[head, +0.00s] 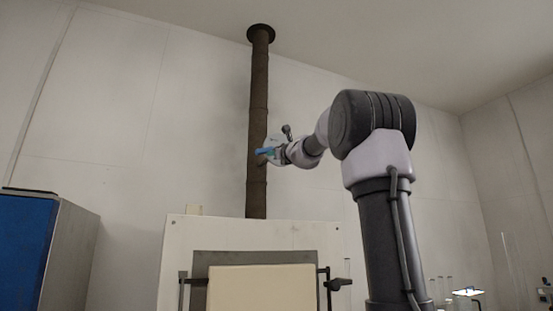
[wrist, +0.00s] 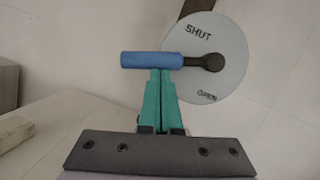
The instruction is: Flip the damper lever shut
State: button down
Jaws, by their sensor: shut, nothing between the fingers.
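The damper lever has a blue grip (wrist: 150,60) on a dark arm (wrist: 200,62), pivoted on a pale round dial (wrist: 228,68). In the wrist view the lever points left, between the printed SHUT above and OPEN below. My gripper (head: 272,153) also shows in the head view, largely unclear there.
A pale furnace-like box (head: 200,240) with a cream door (head: 262,288) and dark side handles (head: 338,284) stands below the pipe. A blue and grey cabinet (head: 75,250) stands at left. Glassware (head: 440,290) is at lower right. The wall left of the pipe is clear.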

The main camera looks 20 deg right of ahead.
jog(key=shift+a+r+m+h, duration=0.35)
jog(key=shift+r+m+h, duration=0.2)
jog(key=shift+m, duration=0.7)
jog(key=shift+a+r+m+h, duration=0.3)
jog(key=shift+r+m+h, duration=0.25)
jog(key=shift+m, duration=0.7)
